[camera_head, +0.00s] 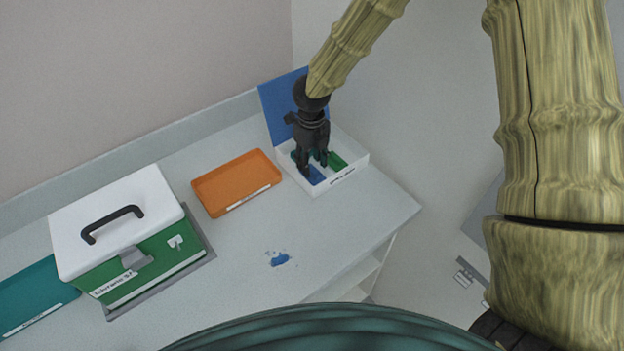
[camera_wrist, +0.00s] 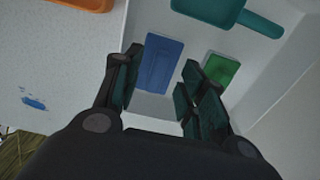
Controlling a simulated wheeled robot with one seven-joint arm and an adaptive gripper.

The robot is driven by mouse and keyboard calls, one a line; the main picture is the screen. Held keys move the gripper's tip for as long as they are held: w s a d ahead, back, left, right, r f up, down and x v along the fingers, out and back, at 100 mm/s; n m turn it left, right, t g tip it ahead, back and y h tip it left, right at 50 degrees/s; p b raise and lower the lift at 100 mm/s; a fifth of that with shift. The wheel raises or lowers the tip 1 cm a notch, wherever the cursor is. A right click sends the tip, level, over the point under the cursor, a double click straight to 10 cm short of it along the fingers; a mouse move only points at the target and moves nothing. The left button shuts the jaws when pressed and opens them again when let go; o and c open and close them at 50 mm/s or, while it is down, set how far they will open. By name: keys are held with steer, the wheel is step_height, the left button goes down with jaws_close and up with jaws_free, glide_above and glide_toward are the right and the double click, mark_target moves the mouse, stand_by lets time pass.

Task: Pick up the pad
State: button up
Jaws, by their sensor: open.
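A flat blue pad (camera_head: 314,176) lies in the white open box (camera_head: 356,165) on the table, and a flat green piece (camera_head: 337,160) lies to its right. The frames do not settle which of these the task calls the pad. My gripper (camera_head: 313,163) points down into the box, open. In the wrist view the blue pad (camera_wrist: 161,66) shows between my fingers (camera_wrist: 166,78), with no clear contact. The green piece (camera_wrist: 222,70) lies beyond the right finger. A teal object with a handle (camera_wrist: 235,14) is at the box's far side.
The box's blue lid (camera_head: 281,105) stands raised behind it. An orange tray (camera_head: 236,182) and a green case with a white lid (camera_head: 128,240) stand to the left. A teal tray (camera_head: 38,292) is at far left. A blue mark (camera_head: 280,259) is on the clear tabletop in front.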

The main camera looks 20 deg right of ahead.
mark_target(312, 168)
steer(key=shift+s+a+f+b, duration=0.15)
steer(key=shift+f+b, duration=0.4)
steer(key=shift+f, duration=0.6)
jaws_close()
step_height(312, 168, up, 10)
steer(key=b, duration=0.3)
